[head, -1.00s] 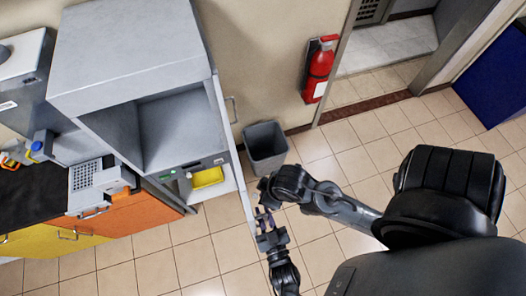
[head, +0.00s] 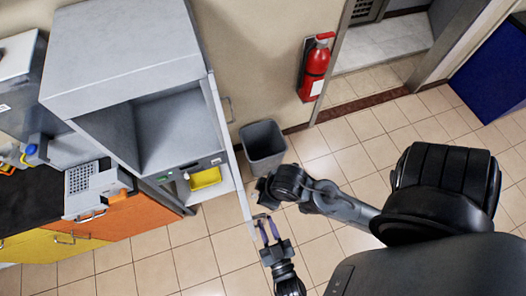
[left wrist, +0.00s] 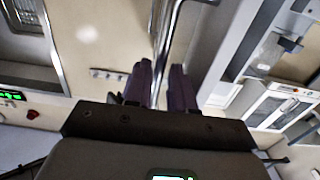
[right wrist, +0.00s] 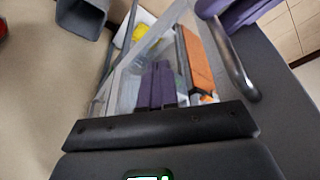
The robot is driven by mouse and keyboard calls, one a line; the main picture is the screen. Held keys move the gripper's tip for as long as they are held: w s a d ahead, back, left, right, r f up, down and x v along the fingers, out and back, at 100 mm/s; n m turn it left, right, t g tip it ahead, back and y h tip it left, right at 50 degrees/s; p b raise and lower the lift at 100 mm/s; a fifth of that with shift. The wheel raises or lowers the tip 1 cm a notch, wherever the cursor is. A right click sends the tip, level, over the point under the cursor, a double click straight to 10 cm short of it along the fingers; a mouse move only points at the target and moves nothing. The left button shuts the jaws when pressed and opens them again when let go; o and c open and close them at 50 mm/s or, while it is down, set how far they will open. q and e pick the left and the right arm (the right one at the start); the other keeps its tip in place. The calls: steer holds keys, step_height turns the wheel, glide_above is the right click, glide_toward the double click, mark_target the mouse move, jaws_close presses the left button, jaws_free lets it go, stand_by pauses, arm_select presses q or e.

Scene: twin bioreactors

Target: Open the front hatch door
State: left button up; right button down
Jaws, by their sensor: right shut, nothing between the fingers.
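The front hatch door (head: 238,170) of the grey cabinet (head: 130,55) stands swung out, seen nearly edge-on in the head view. The cabinet's front opening shows beside it. My left gripper (head: 268,231) is near the door's outer end, its purple fingers apart. In the left wrist view a chrome handle bar (left wrist: 166,45) runs between or just beyond the fingers; contact is unclear. My right gripper (right wrist: 157,85) is shut and empty near the door's clear panel (right wrist: 130,75). A curved chrome handle (right wrist: 233,65) lies to its right. The right fingers are hidden in the head view.
A grey bin (head: 264,147) stands on the floor beside the door and my right arm. A red extinguisher (head: 315,68) hangs on the wall. Orange drawers (head: 130,215) stand left. Tiled floor in front is free.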

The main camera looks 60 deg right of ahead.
arm_select(q)
steer(key=b+v, duration=0.1)
steer(key=v, duration=0.5)
steer(key=shift+s+a, duration=0.3)
